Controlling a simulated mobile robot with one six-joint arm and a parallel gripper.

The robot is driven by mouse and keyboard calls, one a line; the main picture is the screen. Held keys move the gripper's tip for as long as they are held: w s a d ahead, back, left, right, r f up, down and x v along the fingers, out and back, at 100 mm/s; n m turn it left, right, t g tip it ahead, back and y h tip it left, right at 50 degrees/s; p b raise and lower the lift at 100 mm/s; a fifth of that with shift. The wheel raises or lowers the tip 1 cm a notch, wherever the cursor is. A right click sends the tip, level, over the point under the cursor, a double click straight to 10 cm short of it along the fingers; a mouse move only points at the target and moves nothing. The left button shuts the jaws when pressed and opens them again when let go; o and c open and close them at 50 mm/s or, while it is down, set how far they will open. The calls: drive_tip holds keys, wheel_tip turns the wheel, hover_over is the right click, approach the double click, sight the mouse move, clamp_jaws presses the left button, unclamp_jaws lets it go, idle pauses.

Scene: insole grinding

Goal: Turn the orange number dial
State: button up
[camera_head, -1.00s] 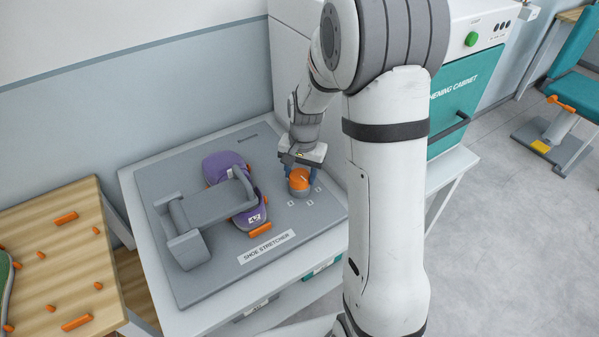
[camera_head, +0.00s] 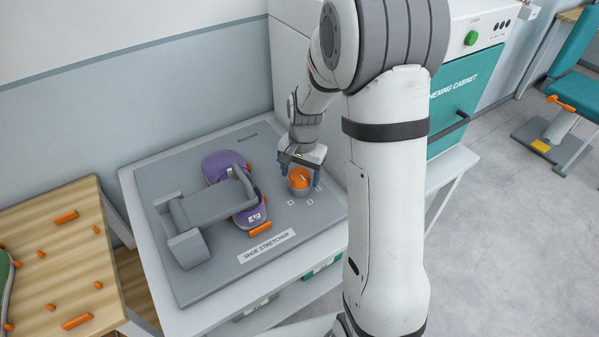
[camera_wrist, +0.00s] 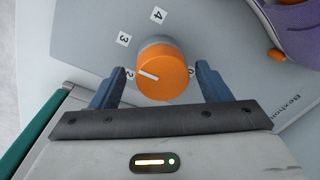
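The orange number dial (camera_head: 298,179) sits on a grey round base on the shoe stretcher's grey panel. In the wrist view the dial (camera_wrist: 168,76) lies between the two blue fingers of my gripper (camera_wrist: 158,84). My gripper is open, with a clear gap on the left; the right finger is very close to the dial, and contact cannot be told. The white line on the dial points left, toward the label 2 (camera_wrist: 130,73). Labels 3 and 4 show above it, and a partly hidden label shows at right. My gripper (camera_head: 299,174) is above the dial in the head view.
A purple shoe (camera_head: 222,167) marked 42 sits under the grey stretcher arm (camera_head: 215,203), left of the dial. An orange piece (camera_head: 260,228) lies in front of it. A wooden table (camera_head: 60,265) stands at left; the teal-doored cabinet (camera_head: 465,95) stands behind right.

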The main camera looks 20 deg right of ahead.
sight(302, 176)
drive_tip(key=shift+r, duration=0.15)
drive_tip(key=shift+w+r, duration=0.1)
drive_tip(key=shift+r, duration=0.15)
drive_tip(key=r, duration=0.7)
drive_tip(key=shift+s+d, duration=0.15)
drive_tip(key=shift+s, duration=0.05)
drive_tip(key=shift+s+r, duration=0.15)
drive_tip(key=shift+r, duration=0.05)
drive_tip(key=s+r+n, duration=0.2)
drive_tip(key=s, duration=0.4)
drive_tip(key=s+r+n+t, duration=0.1)
drive_tip(key=s+r+n, duration=0.1)
drive_tip(key=s, duration=0.5)
drive_tip(key=s+r+n+t, duration=0.1)
drive_tip(key=s+r+n, duration=0.2)
drive_tip(key=s, duration=0.4)
drive_tip(key=shift+a+r+n+h, duration=0.1)
drive_tip(key=shift+a+n+h, duration=0.2)
drive_tip(key=shift+a, duration=0.05)
